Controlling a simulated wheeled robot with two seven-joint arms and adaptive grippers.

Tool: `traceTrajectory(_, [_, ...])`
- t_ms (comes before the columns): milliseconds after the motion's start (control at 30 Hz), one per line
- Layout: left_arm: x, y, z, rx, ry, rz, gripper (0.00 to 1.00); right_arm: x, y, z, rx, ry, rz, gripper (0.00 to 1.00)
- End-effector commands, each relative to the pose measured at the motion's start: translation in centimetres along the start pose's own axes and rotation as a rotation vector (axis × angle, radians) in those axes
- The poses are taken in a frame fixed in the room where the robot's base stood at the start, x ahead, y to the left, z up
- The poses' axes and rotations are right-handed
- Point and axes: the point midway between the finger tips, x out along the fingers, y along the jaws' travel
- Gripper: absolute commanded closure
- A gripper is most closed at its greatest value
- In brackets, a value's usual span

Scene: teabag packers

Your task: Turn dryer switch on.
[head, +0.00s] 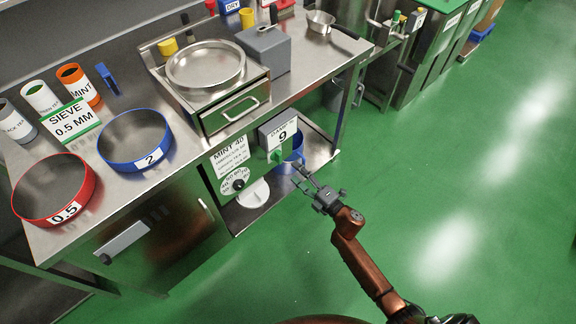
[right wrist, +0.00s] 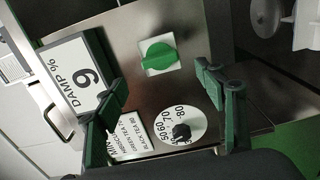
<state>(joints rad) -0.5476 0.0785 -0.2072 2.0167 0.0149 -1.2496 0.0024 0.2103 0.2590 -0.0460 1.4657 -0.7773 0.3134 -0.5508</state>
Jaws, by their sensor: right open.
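The green dryer switch (head: 277,156) is a rotary knob on the metal front panel (head: 213,176) below the drawer. In the right wrist view the green knob (right wrist: 158,57) sits on a white square plate, its bar slightly tilted. A black pointer knob (head: 239,184) sits on a round white numbered dial, which also shows in the right wrist view (right wrist: 181,131). My right gripper (head: 303,177) is open and empty, right of the panel and apart from the switch. Its spread fingers (right wrist: 160,97) frame the panel in the wrist view. My left gripper is not in view.
A grey display (head: 280,131) reading "DAMP % 9" is above the switch. A blue container (head: 297,146) stands on the lower shelf behind my gripper. The drawer handle (head: 241,108) juts out above. Blue (head: 137,139) and red (head: 54,187) sieves rest on the counter. The green floor is clear.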

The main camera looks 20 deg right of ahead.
Motion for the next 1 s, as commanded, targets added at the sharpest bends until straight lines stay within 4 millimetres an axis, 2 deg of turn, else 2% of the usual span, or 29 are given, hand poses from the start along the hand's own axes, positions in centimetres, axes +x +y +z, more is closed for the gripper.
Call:
traceTrajectory(100, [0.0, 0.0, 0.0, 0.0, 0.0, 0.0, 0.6, -1.9, 0.0, 0.0, 0.001, 0.0, 0.0, 0.36])
traceTrajectory(233, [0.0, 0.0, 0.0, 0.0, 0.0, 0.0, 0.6, -3.1, 0.0, 0.0, 0.0, 0.0, 0.001, 0.36])
traceTrajectory(867, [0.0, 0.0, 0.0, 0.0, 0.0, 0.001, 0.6, -3.5, 0.0, 0.0, 0.002, -0.002, 0.0, 0.36])
traceTrajectory(1000, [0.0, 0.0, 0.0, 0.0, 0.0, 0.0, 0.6, -4.9, -1.7, 1.0, 0.079, -0.069, -0.039, 0.36])
